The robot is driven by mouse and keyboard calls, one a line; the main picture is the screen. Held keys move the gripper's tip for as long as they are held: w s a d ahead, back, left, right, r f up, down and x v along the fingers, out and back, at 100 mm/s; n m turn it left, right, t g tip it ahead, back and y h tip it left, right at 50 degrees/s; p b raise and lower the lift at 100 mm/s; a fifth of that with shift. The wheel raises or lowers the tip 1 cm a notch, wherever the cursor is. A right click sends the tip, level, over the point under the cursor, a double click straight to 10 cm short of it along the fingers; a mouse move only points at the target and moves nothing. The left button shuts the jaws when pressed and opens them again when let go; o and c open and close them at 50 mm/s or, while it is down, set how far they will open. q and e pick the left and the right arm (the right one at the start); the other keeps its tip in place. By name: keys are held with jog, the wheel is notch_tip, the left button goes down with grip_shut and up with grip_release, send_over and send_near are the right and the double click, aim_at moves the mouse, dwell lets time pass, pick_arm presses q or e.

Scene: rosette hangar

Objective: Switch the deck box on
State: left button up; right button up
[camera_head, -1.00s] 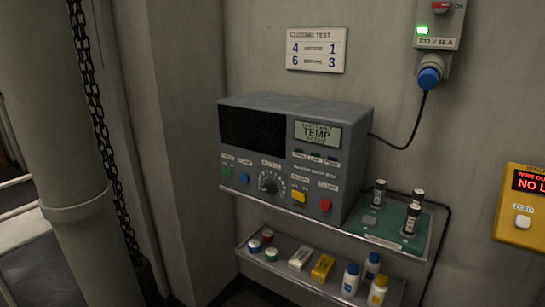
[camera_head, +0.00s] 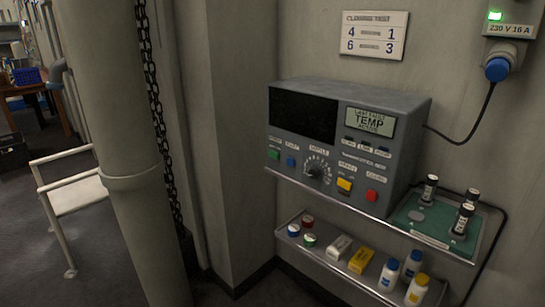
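A grey instrument box (camera_head: 350,140), the likely deck box, stands on the upper wall shelf right of centre. Its large black window (camera_head: 302,117) is dark. A small grey display (camera_head: 370,121) reads "TEMP" with smaller lines above and below. Along its front are a green button (camera_head: 273,155), a blue button (camera_head: 291,161), a round dial (camera_head: 314,170), a yellow switch or button (camera_head: 344,185) and a red button (camera_head: 371,195). The small labels are too blurred to read surely. Neither of my grippers is in view.
A lit green lamp (camera_head: 495,16) shows on the wall socket, with a blue plug (camera_head: 497,69) and cable. Small cylinders stand on a green mat (camera_head: 415,216). Bottles and small packs fill the lower shelf (camera_head: 325,261). A thick pipe (camera_head: 115,140) and chain stand left.

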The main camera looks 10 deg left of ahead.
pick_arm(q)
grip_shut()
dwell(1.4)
